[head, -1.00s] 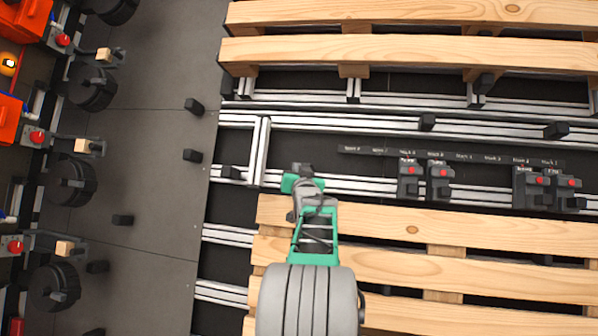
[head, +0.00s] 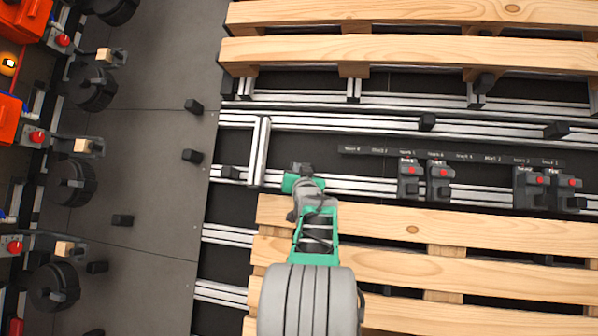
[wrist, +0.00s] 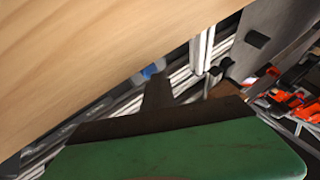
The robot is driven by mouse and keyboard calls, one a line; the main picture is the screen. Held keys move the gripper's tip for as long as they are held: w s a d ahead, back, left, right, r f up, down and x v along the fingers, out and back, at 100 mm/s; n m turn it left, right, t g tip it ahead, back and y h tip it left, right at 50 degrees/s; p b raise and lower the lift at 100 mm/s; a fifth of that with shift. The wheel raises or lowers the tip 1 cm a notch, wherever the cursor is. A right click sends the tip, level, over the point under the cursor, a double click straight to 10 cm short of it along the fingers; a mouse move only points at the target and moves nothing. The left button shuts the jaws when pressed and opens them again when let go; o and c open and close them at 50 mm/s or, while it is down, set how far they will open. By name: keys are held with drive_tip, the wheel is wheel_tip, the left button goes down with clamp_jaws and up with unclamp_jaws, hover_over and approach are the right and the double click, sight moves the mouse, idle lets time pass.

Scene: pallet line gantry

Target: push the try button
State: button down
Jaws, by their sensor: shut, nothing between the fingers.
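Several grey button boxes with red tops stand on the rail at right in the head view: one pair has a left box (head: 409,182) and a right box (head: 439,184), and another pair has a left box (head: 530,187) and a right box (head: 566,192). Their small labels are too blurred to tell surely which one is the try button. My gripper (head: 301,168) is left of all of them, above the rail, touching none. In the wrist view my gripper (wrist: 157,92) shows dark, narrow fingers, shut and empty. No red button shows in the wrist view.
A wooden pallet (head: 412,230) lies in front and another (head: 420,52) behind, with aluminium rails (head: 330,121) between. A strip of labels (head: 465,157) runs behind the boxes. Dark stops (head: 427,121) sit on the rails. Grey floor (head: 150,170) is at left. Pallet wood (wrist: 90,40) is close in the wrist view.

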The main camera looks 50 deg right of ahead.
drive_tip(key=shift+s+a+r+b, duration=0.15)
drive_tip(key=shift+a+b, duration=0.1)
drive_tip(key=shift+a, duration=0.1)
drive_tip(key=shift+s+a+r+b, duration=0.15)
drive_tip(key=shift+a+b, duration=0.05)
drive_tip(key=shift+a, duration=0.15)
drive_tip(key=shift+s+a+r+b, duration=0.3)
drive_tip(key=shift+a+r+b, duration=0.1)
drive_tip(key=shift+a, duration=0.3)
drive_tip(key=shift+s+a+r+b, duration=0.3)
drive_tip(key=shift+a+r+b, duration=0.1)
drive_tip(key=shift+a, duration=0.25)
drive_tip(key=shift+s+a+r+b, duration=0.3)
drive_tip(key=shift+a+r+b, duration=0.1)
drive_tip(key=shift+a, duration=0.3)
